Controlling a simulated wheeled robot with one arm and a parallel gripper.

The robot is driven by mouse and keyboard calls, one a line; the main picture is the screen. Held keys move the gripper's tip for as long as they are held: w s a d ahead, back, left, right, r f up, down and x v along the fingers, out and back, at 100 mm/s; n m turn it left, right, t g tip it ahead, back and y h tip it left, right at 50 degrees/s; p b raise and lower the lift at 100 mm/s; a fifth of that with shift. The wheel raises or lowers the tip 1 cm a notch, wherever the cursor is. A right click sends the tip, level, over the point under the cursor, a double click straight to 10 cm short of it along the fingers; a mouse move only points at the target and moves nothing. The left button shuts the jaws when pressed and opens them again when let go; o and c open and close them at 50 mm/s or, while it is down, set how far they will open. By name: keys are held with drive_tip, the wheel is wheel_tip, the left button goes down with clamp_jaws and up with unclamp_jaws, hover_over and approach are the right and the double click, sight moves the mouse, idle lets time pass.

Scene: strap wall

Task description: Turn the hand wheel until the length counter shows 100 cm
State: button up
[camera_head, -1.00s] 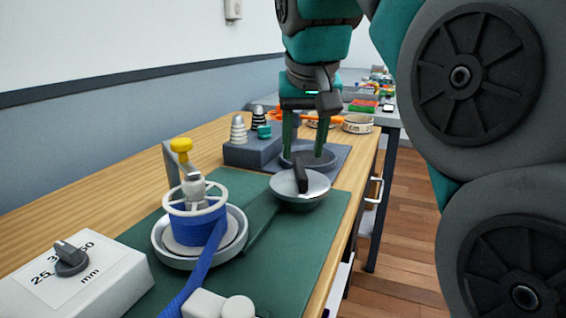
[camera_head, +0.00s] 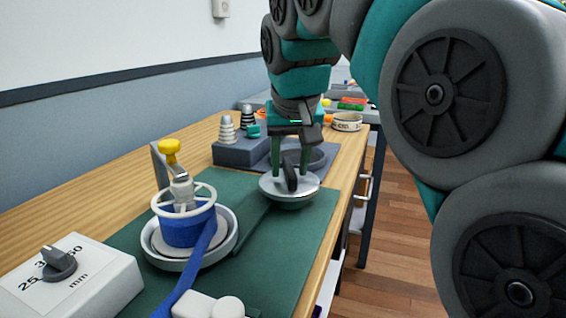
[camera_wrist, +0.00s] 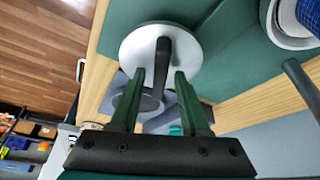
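A round pale grey disc (camera_head: 273,186) with a black grip bar (camera_head: 290,176) sits on the green mat; it looks like the hand wheel. In the wrist view the disc (camera_wrist: 186,50) lies ahead and the bar (camera_wrist: 160,72) stands between my fingers. My gripper (camera_head: 291,166) is open above the disc, with its two green fingers (camera_wrist: 159,82) apart on either side of the bar. I cannot tell whether they touch it. A blue strap reel (camera_head: 188,230) with a white ring and yellow knob (camera_head: 169,146) stands to the left. No length counter reading is legible.
A white box (camera_head: 100,285) with a grey mm selector knob (camera_head: 58,262) is at front left. A grey-white fitting (camera_head: 208,306) is by the blue strap (camera_head: 190,280). A grey block with cone-shaped pieces (camera_head: 238,152) stands behind. The mat (camera_head: 285,245) is clear at front right.

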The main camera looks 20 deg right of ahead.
clamp_jaws()
idle(0.4)
drive_tip(key=shift+f+m+h+b, duration=0.15)
drive_tip(key=shift+m+h+b, duration=0.45)
drive_tip(key=shift+m, duration=0.8)
drive_tip(key=shift+a+m+g+h+b, duration=0.1)
drive_tip(key=shift+m+g+h+b, duration=0.35)
drive_tip(key=shift+m, duration=0.95)
